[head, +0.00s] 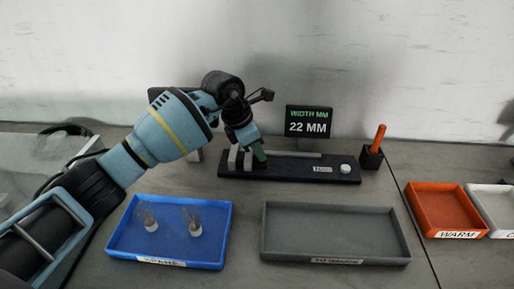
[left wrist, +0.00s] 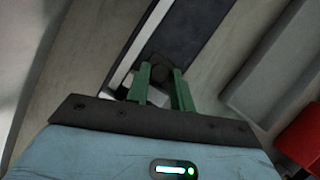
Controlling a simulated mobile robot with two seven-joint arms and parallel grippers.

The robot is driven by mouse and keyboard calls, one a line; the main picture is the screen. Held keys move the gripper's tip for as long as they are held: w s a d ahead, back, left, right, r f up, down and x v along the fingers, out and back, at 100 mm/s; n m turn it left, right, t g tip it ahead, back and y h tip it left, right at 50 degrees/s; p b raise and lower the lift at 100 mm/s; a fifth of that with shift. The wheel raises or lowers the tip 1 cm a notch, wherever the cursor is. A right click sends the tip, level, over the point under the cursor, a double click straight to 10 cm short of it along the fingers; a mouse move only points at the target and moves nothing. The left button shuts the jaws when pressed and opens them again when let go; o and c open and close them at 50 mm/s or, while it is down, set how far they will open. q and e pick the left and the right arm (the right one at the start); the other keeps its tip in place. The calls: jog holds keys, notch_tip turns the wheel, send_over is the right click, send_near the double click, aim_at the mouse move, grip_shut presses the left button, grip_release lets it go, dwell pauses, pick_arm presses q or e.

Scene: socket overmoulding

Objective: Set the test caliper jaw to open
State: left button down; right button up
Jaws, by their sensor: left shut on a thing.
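The test caliper (head: 300,171) is a long black base with a pale rail, two light jaw blocks at its left end and a white round knob (head: 345,168) at its right. My left gripper (head: 260,155) reaches down over its left end, green fingers beside the light jaw block (head: 233,158). In the left wrist view the two green fingers (left wrist: 164,92) are shut on the caliper's dark movable jaw (left wrist: 165,70); the fingers partly hide it. The display (head: 308,122) behind reads "WIDTH MM 22 MM". My right gripper is out of view.
A blue tray (head: 120,236) holding two clear bulb-like parts and an empty grey tray (head: 335,254) stand in front. An orange tray (head: 466,215) labelled WARM and a white tray (head: 507,190) lie right. A black holder (head: 371,160) with an orange-handled tool stands beside the caliper.

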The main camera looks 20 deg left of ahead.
pick_arm(q)
jog(key=d, duration=0.3)
jog(key=w+d, duration=0.1)
jog(key=d, duration=0.2)
jog(key=shift+w, duration=0.1)
jog(key=c, duration=1.5)
grip_release()
jog(key=shift+d, duration=0.2)
jog(key=shift+a, duration=0.1)
jog(key=shift+a+r, duration=0.1)
jog(key=shift+r, duration=0.2)
jog(key=v, duration=0.7)
jog(key=shift+r, duration=0.15)
